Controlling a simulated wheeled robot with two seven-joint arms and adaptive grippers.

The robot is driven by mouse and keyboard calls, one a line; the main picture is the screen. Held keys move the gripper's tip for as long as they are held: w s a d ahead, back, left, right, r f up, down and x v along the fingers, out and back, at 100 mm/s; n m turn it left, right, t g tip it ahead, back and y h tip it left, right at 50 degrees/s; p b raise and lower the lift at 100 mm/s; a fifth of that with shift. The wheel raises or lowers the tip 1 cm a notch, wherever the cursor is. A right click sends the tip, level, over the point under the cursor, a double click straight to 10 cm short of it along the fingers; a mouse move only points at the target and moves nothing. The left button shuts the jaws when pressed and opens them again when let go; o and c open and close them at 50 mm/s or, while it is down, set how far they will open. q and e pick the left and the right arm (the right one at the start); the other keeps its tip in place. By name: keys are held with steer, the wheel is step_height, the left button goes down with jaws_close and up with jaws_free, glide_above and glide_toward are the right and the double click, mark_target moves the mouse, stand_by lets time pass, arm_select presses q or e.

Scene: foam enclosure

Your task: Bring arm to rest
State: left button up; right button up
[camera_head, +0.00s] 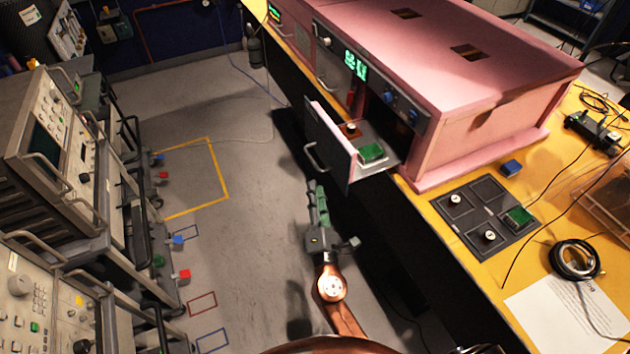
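My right arm (334,291) reaches up from the bottom centre over the open floor, left of the yellow bench. Its gripper (319,196) has green fingers pointing away from me, seen from behind and above. They look close together, but the gap between them is unclear. I see nothing held in them. The gripper is apart from the open drawer (328,150), to its lower left in the picture. The drawer is pulled out of the pink foam enclosure (470,150) and holds a green block (371,153) and a small white-topped knob. My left gripper is not in view.
Instrument racks (60,150) line the left. The grey floor (250,240) between is mostly clear.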

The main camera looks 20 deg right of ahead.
steer(key=shift+s, duration=0.2)
steer(key=shift+f, duration=0.1)
